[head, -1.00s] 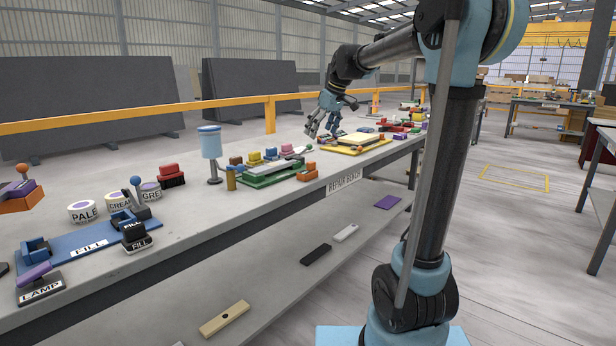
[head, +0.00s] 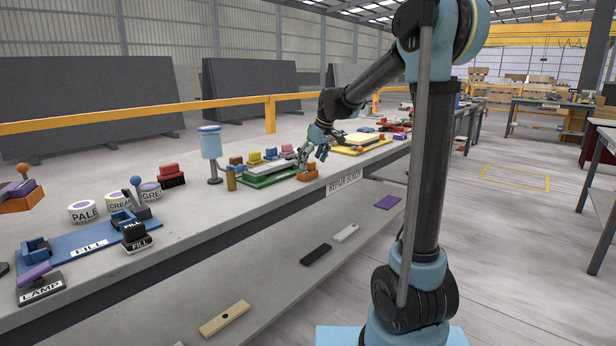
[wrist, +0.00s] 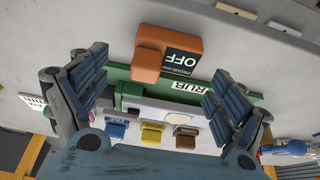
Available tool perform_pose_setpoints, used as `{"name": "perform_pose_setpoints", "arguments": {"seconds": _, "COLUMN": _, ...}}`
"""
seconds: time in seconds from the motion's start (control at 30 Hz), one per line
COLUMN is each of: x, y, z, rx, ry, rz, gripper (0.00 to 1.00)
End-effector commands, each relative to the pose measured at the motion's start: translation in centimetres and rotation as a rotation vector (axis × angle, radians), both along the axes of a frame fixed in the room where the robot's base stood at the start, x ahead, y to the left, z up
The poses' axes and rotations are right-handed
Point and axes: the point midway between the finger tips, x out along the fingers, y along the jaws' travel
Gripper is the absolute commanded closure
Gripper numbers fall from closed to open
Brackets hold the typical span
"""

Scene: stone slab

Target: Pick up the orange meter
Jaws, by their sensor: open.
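The orange meter (head: 307,172) sits on the bench near its front edge, beside the green board. In the wrist view the orange meter (wrist: 148,62) has a dark label reading "OFF" and lies beyond and between my fingers. My gripper (head: 312,158) is just above and behind it in the head view. In the wrist view my gripper (wrist: 155,98) has its two fingers spread wide with nothing between the pads. The meter appears apart from both fingers.
The green board (head: 262,182) marked "RUB" lies right beside the meter, with a pale bar on it. Small blue, yellow and brown blocks (wrist: 152,134) stand behind it. A yellow board (head: 372,148) lies farther right. The bench's front edge (head: 240,220) is close.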

Motion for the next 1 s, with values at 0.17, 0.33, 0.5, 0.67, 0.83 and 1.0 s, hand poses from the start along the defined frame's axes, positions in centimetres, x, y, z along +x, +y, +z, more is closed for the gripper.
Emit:
{"name": "perform_pose_setpoints", "arguments": {"seconds": 0.17, "x": -0.1, "y": 0.7, "z": -2.5, "rx": 0.0, "ry": 0.0, "rz": 0.001, "gripper": 0.1}}
{"name": "perform_pose_setpoints", "arguments": {"seconds": 0.33, "x": 0.3, "y": 1.2, "z": -3.9, "rx": 0.0, "ry": 0.0, "rz": 0.001, "gripper": 0.1}}
{"name": "perform_pose_setpoints", "arguments": {"seconds": 0.5, "x": 0.3, "y": 1.2, "z": -4.1, "rx": 0.0, "ry": 0.0, "rz": 0.0, "gripper": 0.1}}
{"name": "perform_pose_setpoints", "arguments": {"seconds": 0.67, "x": 0.3, "y": 1.2, "z": -4.1, "rx": 0.0, "ry": 0.0, "rz": 0.0, "gripper": 0.21}}
{"name": "perform_pose_setpoints", "arguments": {"seconds": 0.83, "x": 0.3, "y": 1.2, "z": -4.1, "rx": 0.0, "ry": 0.0, "rz": 0.0, "gripper": 0.6}}
{"name": "perform_pose_setpoints", "arguments": {"seconds": 1.0, "x": 0.3, "y": 1.2, "z": -4.1, "rx": 0.0, "ry": 0.0, "rz": 0.0, "gripper": 0.61}}
